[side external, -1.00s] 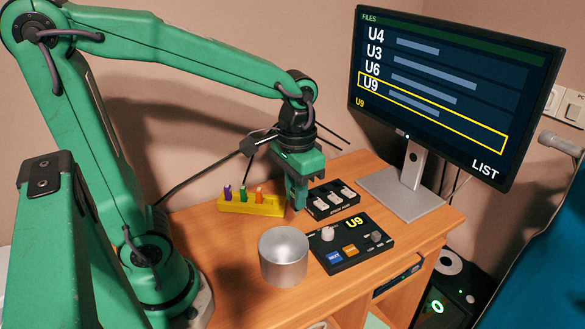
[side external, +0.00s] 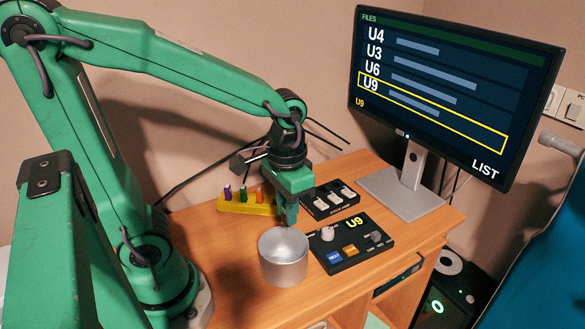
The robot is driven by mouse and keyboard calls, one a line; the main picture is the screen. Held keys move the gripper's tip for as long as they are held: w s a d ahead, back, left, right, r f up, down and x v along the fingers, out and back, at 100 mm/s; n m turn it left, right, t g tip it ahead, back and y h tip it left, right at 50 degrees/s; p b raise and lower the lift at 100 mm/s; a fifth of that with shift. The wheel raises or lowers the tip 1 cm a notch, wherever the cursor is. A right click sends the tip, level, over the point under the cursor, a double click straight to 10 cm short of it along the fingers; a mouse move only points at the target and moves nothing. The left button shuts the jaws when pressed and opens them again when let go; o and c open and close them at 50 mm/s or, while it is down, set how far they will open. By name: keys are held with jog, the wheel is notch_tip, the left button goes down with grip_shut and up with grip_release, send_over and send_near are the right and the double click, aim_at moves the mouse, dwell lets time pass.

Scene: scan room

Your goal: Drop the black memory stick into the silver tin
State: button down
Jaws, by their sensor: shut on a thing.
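The silver tin (side external: 284,266) stands on the wooden desk, left of the black control panel. My gripper (side external: 289,216) is shut, with its fingertips just behind and above the tin's far rim. What it holds is too small and hidden by the fingers to make out clearly; I take it to be the black memory stick, as no black stick shows in the yellow holder (side external: 240,209). Purple, green and orange sticks stand upright in that holder.
The control panel (side external: 372,260) reading U9 lies right of the tin. A black hub (side external: 319,207) with several pale sticks lies behind it. A monitor (side external: 440,95) stands at the right on its grey base. Bare desk lies left of the tin.

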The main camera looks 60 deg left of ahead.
jog(key=shift+f, duration=1.65)
jog(key=c, duration=1.2)
grip_release()
jog(key=shift+r, duration=3.95)
jog(key=shift+s+a+r+t, duration=0.8)
jog(key=shift+a+t, duration=0.1)
jog(key=shift+t, duration=0.5)
jog(key=shift+s+a+r+t, duration=0.7)
jog(key=shift+s+a+t, duration=0.15)
jog(key=shift+t, duration=0.55)
